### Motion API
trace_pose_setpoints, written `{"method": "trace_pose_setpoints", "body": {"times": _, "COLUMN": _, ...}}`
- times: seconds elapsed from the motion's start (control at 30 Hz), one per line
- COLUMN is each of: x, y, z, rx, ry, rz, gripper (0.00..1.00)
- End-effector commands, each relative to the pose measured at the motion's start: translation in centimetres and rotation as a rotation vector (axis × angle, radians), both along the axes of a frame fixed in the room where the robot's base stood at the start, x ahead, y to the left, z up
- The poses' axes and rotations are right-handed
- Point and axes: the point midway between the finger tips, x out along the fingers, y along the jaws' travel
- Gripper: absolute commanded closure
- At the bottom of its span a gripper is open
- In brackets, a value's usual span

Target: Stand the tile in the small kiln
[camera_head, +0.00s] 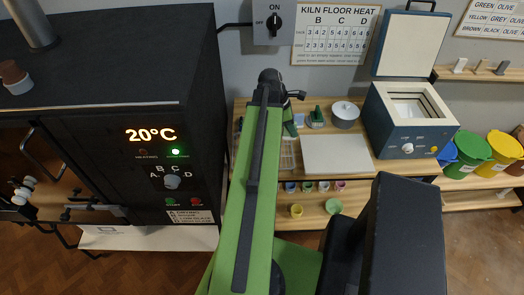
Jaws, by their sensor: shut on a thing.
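The small kiln (405,122) stands on the wooden bench at the right, its lid (411,44) raised and its pale chamber (409,107) open at the top. My green arm reaches up the middle of the view to the bench. My gripper (288,108) is at its far end, left of the small kiln and apart from it. The arm hides most of the jaws. A dark greenish flat piece, seemingly the tile (290,128), shows just below the wrist at the jaws. They are shut on it. Its lower part and exact tilt are hard to tell.
Small colored cups (308,187) stand on the lower shelf. A large black kiln (100,110) fills the left. Colored buckets (471,152) are at the right.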

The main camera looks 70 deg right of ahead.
Motion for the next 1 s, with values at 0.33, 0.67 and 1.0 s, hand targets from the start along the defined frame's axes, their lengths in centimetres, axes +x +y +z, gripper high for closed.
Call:
{"method": "trace_pose_setpoints", "body": {"times": 0.33, "x": 1.2, "y": 0.8, "z": -2.0, "rx": 0.0, "ry": 0.0, "rz": -0.001, "gripper": 1.0}}
{"method": "trace_pose_setpoints", "body": {"times": 0.67, "x": 9.3, "y": 0.5, "z": -6.8, "rx": 0.001, "ry": 0.0, "rz": -0.003, "gripper": 1.0}}
{"method": "trace_pose_setpoints", "body": {"times": 1.0, "x": 10.6, "y": 0.7, "z": -7.8, "rx": 0.0, "ry": 0.0, "rz": -0.005, "gripper": 1.0}}
